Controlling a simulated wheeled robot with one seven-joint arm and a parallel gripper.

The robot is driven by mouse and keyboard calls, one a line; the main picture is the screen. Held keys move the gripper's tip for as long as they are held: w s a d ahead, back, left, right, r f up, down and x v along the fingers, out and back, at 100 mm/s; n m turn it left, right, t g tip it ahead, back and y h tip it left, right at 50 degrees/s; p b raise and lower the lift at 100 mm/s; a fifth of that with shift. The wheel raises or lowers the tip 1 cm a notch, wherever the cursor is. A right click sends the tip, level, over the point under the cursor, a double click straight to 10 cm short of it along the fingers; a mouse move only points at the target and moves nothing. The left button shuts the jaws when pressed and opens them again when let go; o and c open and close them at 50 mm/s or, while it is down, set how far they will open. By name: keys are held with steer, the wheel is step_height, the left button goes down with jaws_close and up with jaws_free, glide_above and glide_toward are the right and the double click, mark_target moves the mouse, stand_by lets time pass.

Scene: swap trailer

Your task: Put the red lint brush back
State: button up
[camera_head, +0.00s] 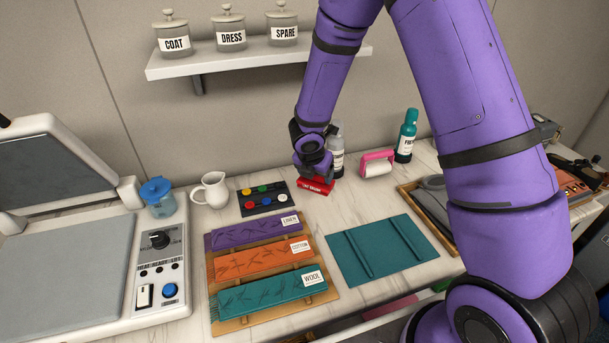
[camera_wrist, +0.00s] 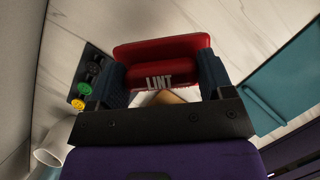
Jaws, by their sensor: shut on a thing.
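The red lint brush (camera_head: 318,188) is at the back middle of the counter, under my gripper (camera_head: 315,177). In the wrist view the red brush (camera_wrist: 162,50), with white "LINT" lettering, lies between the two dark fingers of my gripper (camera_wrist: 163,80), which is shut on it. A tan part shows below the lettering. I cannot tell whether the brush touches the counter or hangs just above it. A teal mat with two raised bars (camera_head: 350,240) lies in front, to the right, with nothing on it.
A dark button tray (camera_head: 256,210) lies left of the brush. A white jug (camera_head: 212,190), fabric sample board (camera_head: 217,329) and press (camera_head: 60,270) are left. A wooden tray (camera_head: 425,222) is right.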

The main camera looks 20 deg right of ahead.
steer(key=w, duration=0.1)
steer(key=w+a, duration=0.1)
steer(key=w, duration=0.2)
steer(key=shift+w+a+f, duration=0.3)
steer(key=shift+w, duration=0.05)
steer(key=shift+f, duration=1.7)
steer(key=shift+f, duration=0.45)
steer(key=o, duration=0.9)
